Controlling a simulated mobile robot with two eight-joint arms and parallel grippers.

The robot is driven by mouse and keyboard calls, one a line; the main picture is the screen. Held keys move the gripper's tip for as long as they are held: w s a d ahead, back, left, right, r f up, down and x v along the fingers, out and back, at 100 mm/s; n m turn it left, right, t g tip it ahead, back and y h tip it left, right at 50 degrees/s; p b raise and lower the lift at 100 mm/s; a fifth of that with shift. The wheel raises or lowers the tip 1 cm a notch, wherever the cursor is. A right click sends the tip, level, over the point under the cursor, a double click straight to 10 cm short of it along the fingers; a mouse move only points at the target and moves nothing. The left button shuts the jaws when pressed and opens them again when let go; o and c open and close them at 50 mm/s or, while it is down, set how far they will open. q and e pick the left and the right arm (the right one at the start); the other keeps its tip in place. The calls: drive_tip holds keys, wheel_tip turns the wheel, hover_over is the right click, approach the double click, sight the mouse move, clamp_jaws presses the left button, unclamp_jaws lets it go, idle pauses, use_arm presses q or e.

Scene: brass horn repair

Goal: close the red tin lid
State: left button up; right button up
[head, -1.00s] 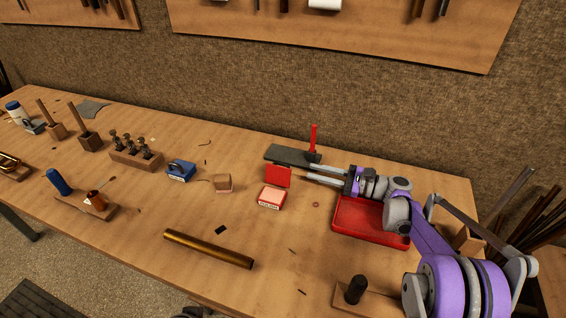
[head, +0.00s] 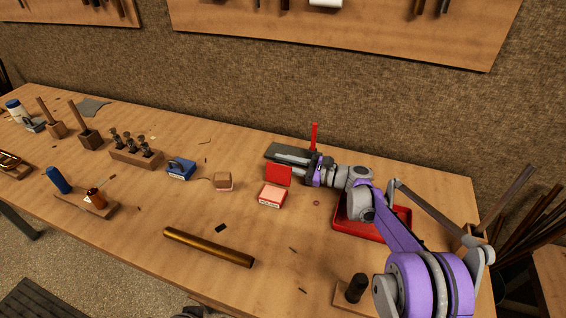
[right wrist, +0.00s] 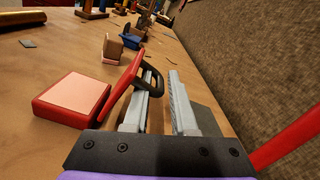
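The red tin (head: 270,196) sits on the bench with a pale pink top inside its red rim. Its red lid (head: 278,174) stands up, hinged open at the tin's back edge. The tin (right wrist: 72,100) and the raised lid (right wrist: 122,88) also show in the right wrist view. My right gripper (head: 278,159) is behind the raised lid, which hides part of a finger in the head view. I cannot tell whether a finger touches the lid. My left gripper is not in view.
A red tray (head: 350,229) lies under my right arm. A dark plate (head: 285,152) with an upright red-handled tool (head: 314,137) is behind the lid. A wooden block (head: 223,181) stands left of the tin, and a brass tube (head: 208,247) lies in front. The bench just before the tin is clear.

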clamp_jaws()
idle(1.4)
